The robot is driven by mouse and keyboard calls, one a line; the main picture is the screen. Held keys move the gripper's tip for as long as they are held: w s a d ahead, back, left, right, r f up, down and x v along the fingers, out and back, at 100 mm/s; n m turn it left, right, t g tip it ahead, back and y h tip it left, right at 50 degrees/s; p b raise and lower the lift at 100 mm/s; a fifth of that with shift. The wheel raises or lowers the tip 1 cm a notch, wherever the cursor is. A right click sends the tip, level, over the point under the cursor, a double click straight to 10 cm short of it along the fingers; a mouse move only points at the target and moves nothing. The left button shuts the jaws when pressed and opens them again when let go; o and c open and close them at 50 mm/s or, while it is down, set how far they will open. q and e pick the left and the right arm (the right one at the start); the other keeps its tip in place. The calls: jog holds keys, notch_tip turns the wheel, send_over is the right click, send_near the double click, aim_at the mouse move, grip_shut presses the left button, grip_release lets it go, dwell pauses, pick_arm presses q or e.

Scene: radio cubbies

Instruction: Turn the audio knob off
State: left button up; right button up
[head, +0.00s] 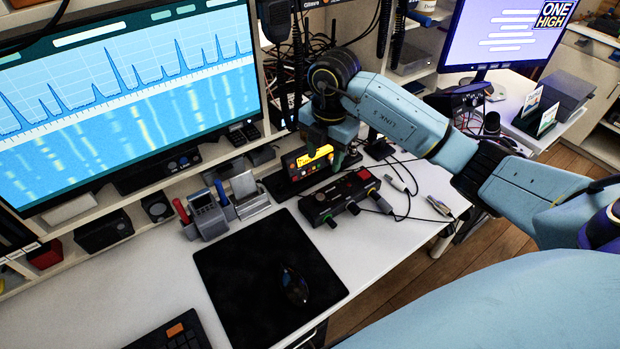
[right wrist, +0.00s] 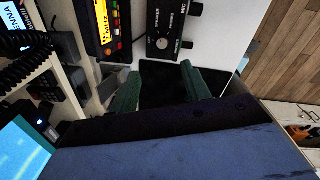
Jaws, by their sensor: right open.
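A black control box (head: 340,197) with small knobs on its front edge lies on the white desk. In the right wrist view the box (right wrist: 163,25) shows labels and knobs on its right side. Behind it stands a black radio (head: 285,182) with a lit yellow display; it also shows in the right wrist view (right wrist: 114,12). I cannot tell which knob is the audio one. My right gripper (head: 336,157) is in front of the radio and above the back of the box. In the right wrist view its green fingers (right wrist: 160,86) are apart with nothing between them. My left gripper is not in view.
A black mat (head: 235,265) with a mouse (head: 295,285) lies front left of the box. Loose cables (head: 408,190) lie to its right. A large monitor (head: 120,95) and cubbies stand behind.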

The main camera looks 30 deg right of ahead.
send_over(320, 197)
jog(key=f, duration=0.6)
jog(key=shift+s+d+b, duration=0.2)
jog(key=shift+s+b, duration=0.15)
jog(key=shift+b, duration=0.05)
jog(key=f, duration=0.4)
jog(key=f+b, duration=0.1)
jog(key=shift+w+a+f, duration=0.1)
jog(key=shift+w+f, duration=0.15)
jog(key=shift+f, duration=0.75)
jog(key=shift+c, duration=0.5)
jog(key=c, duration=0.9)
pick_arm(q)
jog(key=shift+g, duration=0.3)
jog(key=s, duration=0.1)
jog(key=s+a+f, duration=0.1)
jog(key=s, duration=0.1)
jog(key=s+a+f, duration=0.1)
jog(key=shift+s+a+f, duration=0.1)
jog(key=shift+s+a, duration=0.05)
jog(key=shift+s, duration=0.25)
pick_arm(e)
jog(key=shift+w, duration=0.1)
